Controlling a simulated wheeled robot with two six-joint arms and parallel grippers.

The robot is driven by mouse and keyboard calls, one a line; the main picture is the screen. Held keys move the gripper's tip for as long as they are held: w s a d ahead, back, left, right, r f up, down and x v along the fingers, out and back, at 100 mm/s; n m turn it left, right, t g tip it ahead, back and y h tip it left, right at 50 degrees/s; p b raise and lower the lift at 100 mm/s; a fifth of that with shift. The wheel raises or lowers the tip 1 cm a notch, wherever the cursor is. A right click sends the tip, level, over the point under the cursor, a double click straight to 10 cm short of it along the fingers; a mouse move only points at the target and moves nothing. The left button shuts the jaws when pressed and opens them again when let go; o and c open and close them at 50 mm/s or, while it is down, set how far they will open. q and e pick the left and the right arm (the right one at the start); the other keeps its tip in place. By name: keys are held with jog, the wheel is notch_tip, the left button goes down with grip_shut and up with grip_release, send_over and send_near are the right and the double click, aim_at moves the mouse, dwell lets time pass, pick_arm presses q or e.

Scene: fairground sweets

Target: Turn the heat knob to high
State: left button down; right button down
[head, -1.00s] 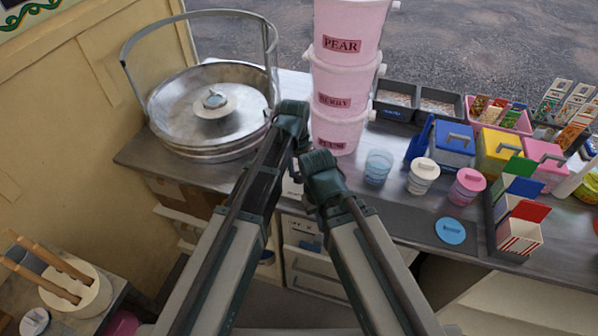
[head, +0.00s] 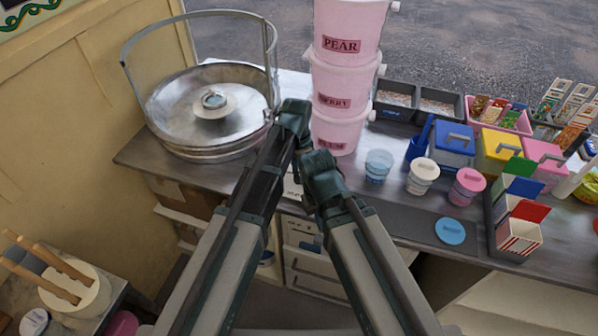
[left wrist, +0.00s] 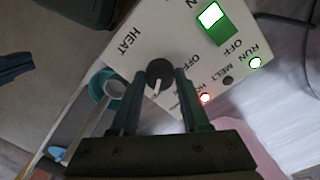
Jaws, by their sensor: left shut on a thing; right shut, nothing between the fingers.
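The heat knob (left wrist: 159,73) is a dark round knob with a white pointer on a white control panel (left wrist: 150,30), beside the word HEAT, in the left wrist view. The pointer aims toward the bottom of that view, between my fingers. My left gripper (left wrist: 159,80) is shut on the knob, one finger on each side. In the head view my left gripper (head: 291,118) is in front of the metal bowl machine and hides the knob. My right gripper (head: 321,172) is shut and empty, just below and right of it.
The panel has a lit green switch (left wrist: 213,20), a green RUN lamp (left wrist: 255,62), a dark MELT lamp (left wrist: 228,80) and a lit red lamp (left wrist: 205,98). The metal bowl (head: 165,105) stands at left. Pink tubs (head: 345,75) stand close at right, with cups beyond.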

aim_at(298, 173)
dwell(0.3)
pick_arm(q)
jog(key=shift+c, duration=1.9)
grip_release()
notch_tip(298, 173, up, 14)
jog(key=p, duration=1.4)
jog(key=shift+w+a, duration=0.2)
jog(key=shift+w, duration=0.1)
jog(key=shift+f, duration=0.15)
